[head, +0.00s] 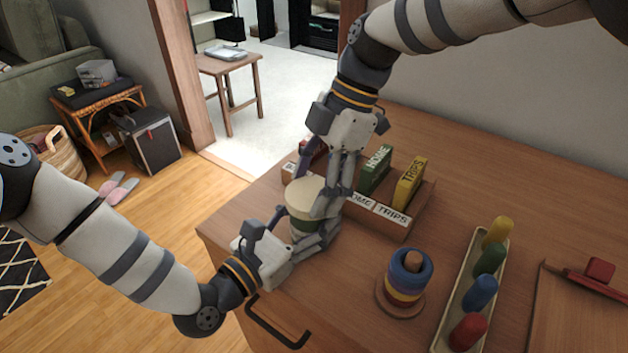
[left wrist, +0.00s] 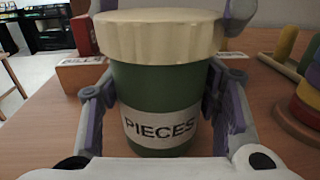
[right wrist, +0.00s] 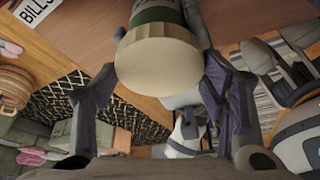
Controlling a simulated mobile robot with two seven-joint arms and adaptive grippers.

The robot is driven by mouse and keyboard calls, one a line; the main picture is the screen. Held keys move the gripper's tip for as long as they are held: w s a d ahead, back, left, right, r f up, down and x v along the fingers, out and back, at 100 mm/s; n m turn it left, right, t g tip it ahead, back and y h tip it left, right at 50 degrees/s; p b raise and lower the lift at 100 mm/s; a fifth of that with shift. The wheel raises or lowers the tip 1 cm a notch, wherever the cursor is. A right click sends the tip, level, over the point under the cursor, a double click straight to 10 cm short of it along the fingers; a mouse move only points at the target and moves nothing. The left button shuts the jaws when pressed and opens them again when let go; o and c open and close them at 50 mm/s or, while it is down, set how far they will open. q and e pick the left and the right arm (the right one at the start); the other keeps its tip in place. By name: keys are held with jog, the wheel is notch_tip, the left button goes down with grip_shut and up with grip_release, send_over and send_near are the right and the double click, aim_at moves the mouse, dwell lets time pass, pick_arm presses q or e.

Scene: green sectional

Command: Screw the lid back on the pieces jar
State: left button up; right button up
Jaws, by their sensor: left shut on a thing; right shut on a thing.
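The pieces jar (left wrist: 160,88) is green with a white PIECES label and stands upright near the desk's left edge. Its cream ribbed lid (head: 305,196) sits level on top, with no visible gap; I cannot tell how tight it is. The lid also shows in the left wrist view (left wrist: 158,36) and the right wrist view (right wrist: 158,66). My left gripper (head: 303,244) is shut on the jar body, one finger on each side. My right gripper (head: 318,198) reaches down from above and is shut on the lid. The fingers partly hide the jar in the head view.
A wooden organizer (head: 415,222) with HOME and TRIPS boxes stands just behind and right of the jar. A ring stacker (head: 405,275) and a tray of coloured pegs (head: 450,312) stand to the right. The desk edge is close on the left.

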jog(key=shift+f, duration=0.35)
pick_arm(q)
grip_shut()
pick_arm(e)
jog(key=m, duration=0.2)
jog(key=m+t, duration=0.1)
jog(key=m, duration=0.1)
jog(key=shift+s+y, duration=0.2)
jog(key=shift+y, duration=0.1)
jog(key=m+t, duration=0.1)
jog(key=m, duration=0.2)
jog(key=shift+s+t, duration=0.1)
jog(key=shift+t, duration=0.3)
jog(key=m+t, duration=0.1)
jog(key=m, duration=0.2)
jog(key=m+t+h, duration=0.1)
jog(key=m, duration=0.2)
jog(key=shift+s, duration=0.15)
jog(key=m+t, duration=0.1)
jog(key=m, duration=0.2)
jog(key=shift+h, duration=0.4)
jog(key=o, duration=0.9)
